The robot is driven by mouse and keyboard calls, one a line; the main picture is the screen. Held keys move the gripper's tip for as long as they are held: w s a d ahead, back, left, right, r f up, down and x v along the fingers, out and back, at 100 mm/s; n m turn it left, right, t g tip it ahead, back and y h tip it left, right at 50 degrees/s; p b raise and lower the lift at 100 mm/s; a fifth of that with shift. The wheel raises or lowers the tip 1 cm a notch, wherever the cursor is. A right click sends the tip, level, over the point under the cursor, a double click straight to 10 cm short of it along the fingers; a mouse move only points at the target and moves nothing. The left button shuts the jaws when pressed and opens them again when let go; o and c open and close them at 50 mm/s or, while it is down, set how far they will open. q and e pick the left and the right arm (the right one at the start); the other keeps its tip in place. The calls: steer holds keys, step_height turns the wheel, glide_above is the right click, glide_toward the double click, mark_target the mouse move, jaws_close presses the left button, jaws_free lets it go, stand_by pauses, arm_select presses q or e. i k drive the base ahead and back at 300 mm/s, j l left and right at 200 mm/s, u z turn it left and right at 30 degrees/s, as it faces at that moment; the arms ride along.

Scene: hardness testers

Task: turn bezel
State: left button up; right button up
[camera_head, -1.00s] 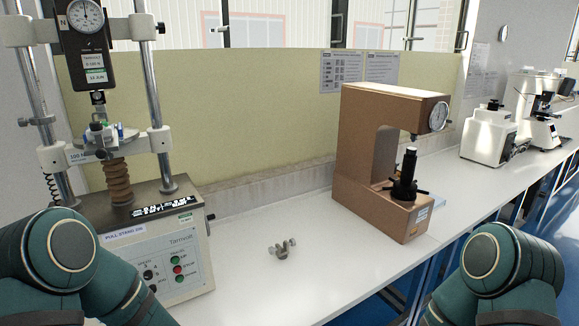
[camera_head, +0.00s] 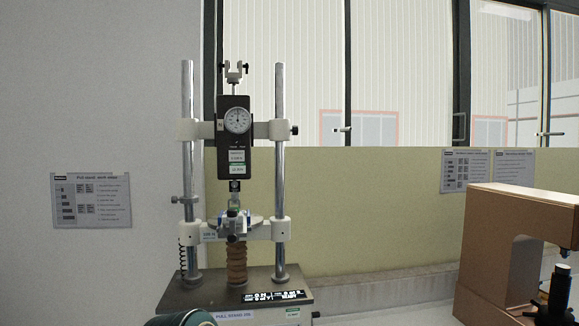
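The pull stand (camera_head: 228,285) stands left of centre in the head view, with two upright steel columns. Its force gauge (camera_head: 234,150) is a dark box held between the columns by white clamps. The round dial with its bezel (camera_head: 238,120) is at the gauge's upper part, facing me. A brown tester (camera_head: 515,248) stands at the right edge, partly cut off; its own dial is out of view. A small piece of my arm shows at the bottom edge, but neither gripper is in view.
A sign (camera_head: 91,201) hangs on the grey wall at left. Notices (camera_head: 465,170) hang on the yellow panel (camera_head: 385,215) behind the bench. The space between the pull stand and the brown tester looks clear at this height.

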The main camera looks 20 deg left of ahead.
mark_target(230, 124)
steer(key=i+j+u, duration=0.1)
steer(key=u, duration=0.4)
steer(key=i+u, duration=0.15)
steer(key=u, duration=0.35)
